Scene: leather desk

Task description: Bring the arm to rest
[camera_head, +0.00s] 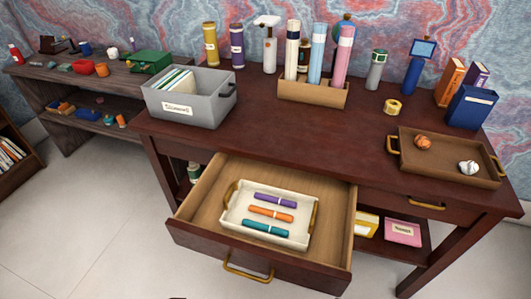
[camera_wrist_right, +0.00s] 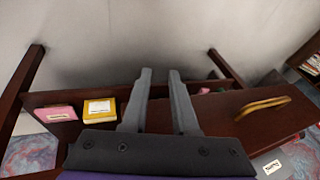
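My right gripper (camera_wrist_right: 160,73) shows in the right wrist view. Its two grey fingers are apart with nothing between them. It points toward the pale floor and the desk's lower parts. In the drawer sits a white tray (camera_head: 233,223) with gold handles. It holds a purple marker (camera_head: 275,201), an orange marker (camera_head: 270,213) and a teal marker (camera_head: 265,229), lying side by side.
On the desk stand a grey file bin (camera_head: 190,105), a wooden holder (camera_head: 312,93) with tall tubes, and a brown tray (camera_head: 445,165) with two small balls. A yellow box (camera_wrist_right: 99,111) and a pink box (camera_wrist_right: 55,113) lie on the lower shelf. The front floor is clear.

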